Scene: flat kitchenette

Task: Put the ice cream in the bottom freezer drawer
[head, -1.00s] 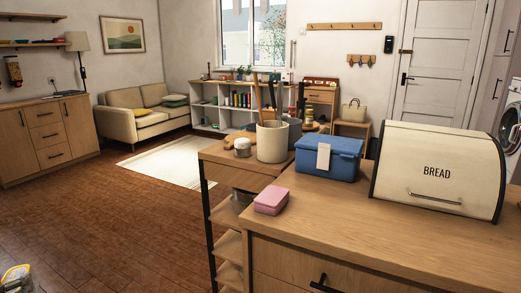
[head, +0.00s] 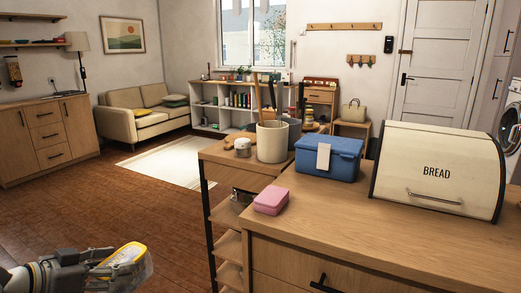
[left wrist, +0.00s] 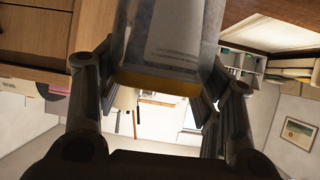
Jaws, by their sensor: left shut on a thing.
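My left gripper (head: 108,262) is at the bottom left of the head view, over the wooden floor. It is shut on a tub with a yellow rim and pale, see-through-looking sides (head: 131,262), which seems to be the ice cream. In the left wrist view the tub (left wrist: 172,38) sits between the two fingers of the gripper (left wrist: 160,88), with small print on its side and a yellow band at its near end. No freezer drawer can be made out in either view. My right gripper is out of sight.
A wooden counter (head: 400,235) fills the right front, with a pink box (head: 270,201), a blue box (head: 330,160) and a bread bin (head: 435,165). A shelf unit (head: 222,215) stands at its left.

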